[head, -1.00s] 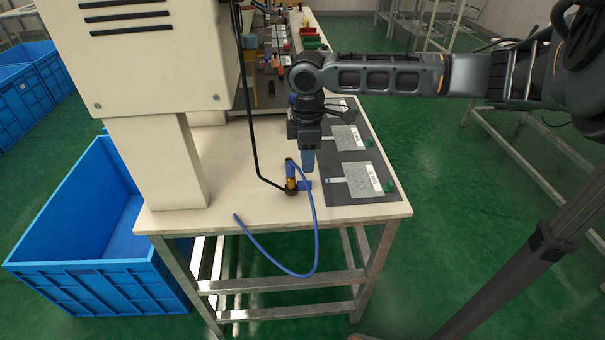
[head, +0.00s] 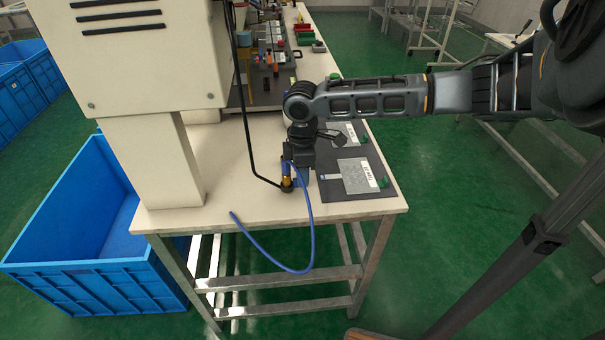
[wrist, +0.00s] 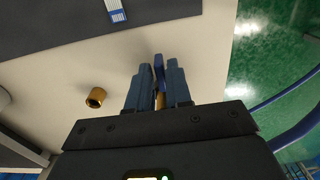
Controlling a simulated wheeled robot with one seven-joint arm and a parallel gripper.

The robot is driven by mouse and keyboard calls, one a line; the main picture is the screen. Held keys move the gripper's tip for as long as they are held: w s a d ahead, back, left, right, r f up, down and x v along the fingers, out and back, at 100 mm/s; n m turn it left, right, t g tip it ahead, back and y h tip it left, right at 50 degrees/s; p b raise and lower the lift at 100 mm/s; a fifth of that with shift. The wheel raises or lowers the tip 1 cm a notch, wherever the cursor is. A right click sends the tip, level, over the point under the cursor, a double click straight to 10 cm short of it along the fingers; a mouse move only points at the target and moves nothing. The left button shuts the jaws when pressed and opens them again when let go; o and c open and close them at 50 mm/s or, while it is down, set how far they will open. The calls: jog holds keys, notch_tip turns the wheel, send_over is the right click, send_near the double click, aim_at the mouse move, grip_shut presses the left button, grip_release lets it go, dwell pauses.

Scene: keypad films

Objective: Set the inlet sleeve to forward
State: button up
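The tab points toward the grey mat. My gripper (wrist: 157,85) points down at the table with one finger on each side of the tab. A thin gap shows beside the left finger, so the fingers look open around it. In the head view my gripper (head: 303,172) is just right of the sleeve and hides the tab.
A brass ring (wrist: 96,98) is on the table in the wrist view, apart from the fingers. A dark mat (head: 350,207) with grey plates lies to the right. A black bent rod (head: 250,150) and a white machine column (head: 155,165) stand left. The blue hose (head: 307,235) loops over the front edge.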

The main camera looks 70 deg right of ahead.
grip_shut()
dwell(1.0)
